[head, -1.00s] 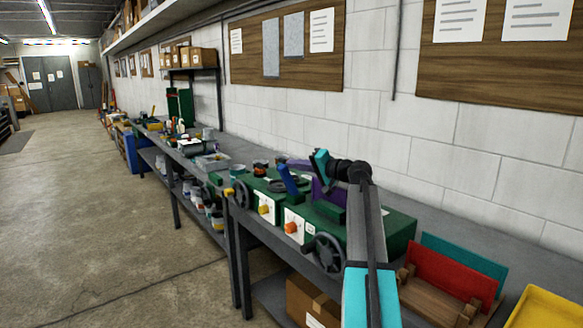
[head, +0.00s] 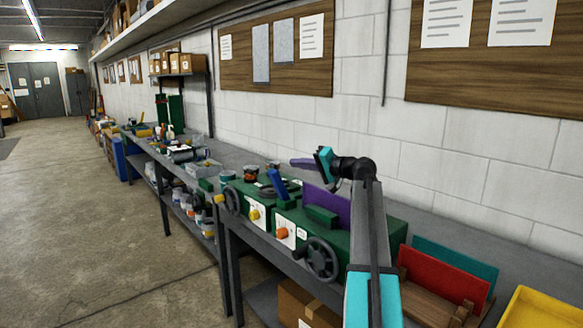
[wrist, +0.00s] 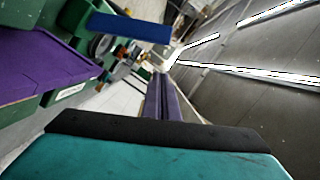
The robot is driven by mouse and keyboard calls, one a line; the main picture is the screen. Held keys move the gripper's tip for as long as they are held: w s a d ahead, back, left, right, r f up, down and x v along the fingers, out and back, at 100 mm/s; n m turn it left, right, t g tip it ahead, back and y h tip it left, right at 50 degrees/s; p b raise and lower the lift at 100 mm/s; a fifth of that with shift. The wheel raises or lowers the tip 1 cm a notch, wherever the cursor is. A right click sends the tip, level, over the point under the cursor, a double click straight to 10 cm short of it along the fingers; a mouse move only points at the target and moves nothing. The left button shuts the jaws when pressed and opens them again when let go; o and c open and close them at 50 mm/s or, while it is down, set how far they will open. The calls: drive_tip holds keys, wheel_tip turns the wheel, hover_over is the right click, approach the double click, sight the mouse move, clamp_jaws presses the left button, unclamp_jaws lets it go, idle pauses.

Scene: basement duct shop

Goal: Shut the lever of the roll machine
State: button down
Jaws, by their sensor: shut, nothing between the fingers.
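The roll machine (head: 345,247) is a green box on the bench with a dark handwheel (head: 316,260) and an orange knob (head: 282,233) at its front. Its blue lever (head: 276,183) stands up, tilted, at the machine's left end. In the wrist view the blue lever (wrist: 130,27) crosses the upper left. A purple plate (head: 328,206) stands on the machine. My gripper (head: 302,163) has purple fingers, shut and empty, held above the machine, apart from the lever. The fingers (wrist: 161,97) also show in the wrist view.
A second green machine (head: 240,208) with a yellow knob stands just left. Red (head: 434,272) and teal panels in a wooden rack and a yellow tray (head: 545,312) lie right. A block wall runs behind the bench. The floor at left is clear.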

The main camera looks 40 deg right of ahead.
drive_tip(key=f+b+v, duration=0.1)
drive_tip(key=v, duration=0.7)
drive_tip(key=shift+r, duration=0.5)
drive_tip(key=shift+s, duration=0.1)
